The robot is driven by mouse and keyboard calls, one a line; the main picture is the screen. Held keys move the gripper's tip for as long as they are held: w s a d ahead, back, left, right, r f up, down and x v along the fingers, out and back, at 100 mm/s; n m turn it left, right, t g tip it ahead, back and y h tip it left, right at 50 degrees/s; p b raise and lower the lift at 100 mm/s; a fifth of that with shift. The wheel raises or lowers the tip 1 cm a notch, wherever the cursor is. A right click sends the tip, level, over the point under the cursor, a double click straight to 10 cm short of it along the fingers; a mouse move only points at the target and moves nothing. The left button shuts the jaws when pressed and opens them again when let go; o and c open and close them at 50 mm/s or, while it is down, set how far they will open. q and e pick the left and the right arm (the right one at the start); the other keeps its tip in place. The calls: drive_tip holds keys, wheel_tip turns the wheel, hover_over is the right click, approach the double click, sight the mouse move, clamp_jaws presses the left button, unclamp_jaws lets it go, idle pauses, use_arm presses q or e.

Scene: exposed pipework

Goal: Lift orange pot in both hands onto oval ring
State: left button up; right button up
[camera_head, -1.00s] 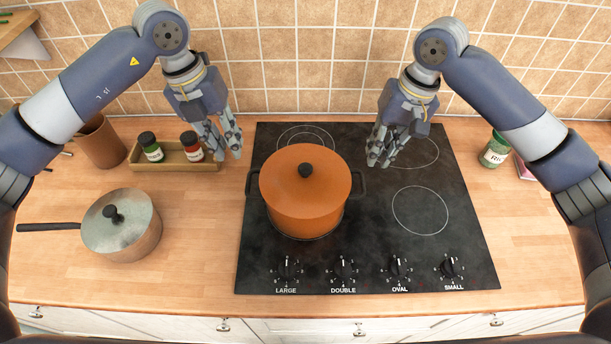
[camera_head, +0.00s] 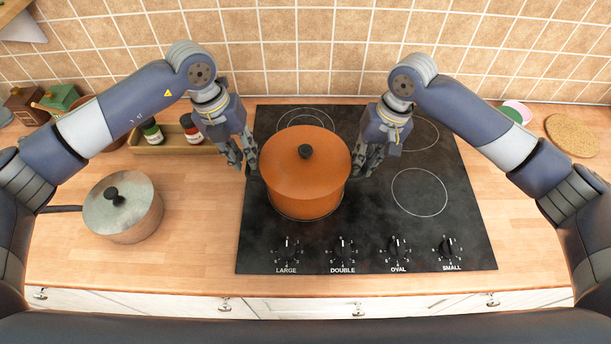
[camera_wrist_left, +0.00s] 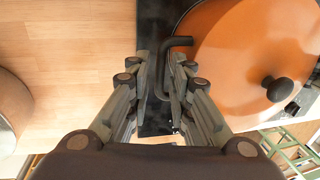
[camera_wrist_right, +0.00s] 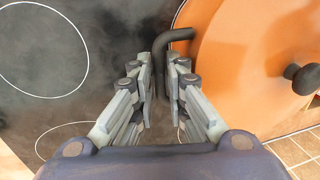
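The orange pot (camera_head: 305,180), with a dark lid knob, sits upright on the front left of the black hob (camera_head: 450,240). In the head view, the back right ring (camera_head: 430,148), partly behind my right gripper, appears to be the oval one. My left gripper (camera_head: 244,162) is at the pot's left handle (camera_wrist_left: 180,41). Its fingers are apart, with the handle between them. My right gripper (camera_head: 367,162) is at the right handle (camera_wrist_right: 176,36), also with fingers apart on either side of it. The fingers hide both handles in the head view.
A steel saucepan (camera_head: 123,210) stands on the worktop at left. A wooden rack (camera_head: 175,147) with spice jars is behind my left forearm. The front right ring (camera_head: 420,192) is bare. A tiled wall (camera_head: 310,50) stands behind, and control knobs (camera_head: 343,250) line the hob's front.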

use_arm(q)
drive_tip(key=shift+d+f, duration=0.15)
drive_tip(key=shift+f, duration=0.4)
clamp_jaws()
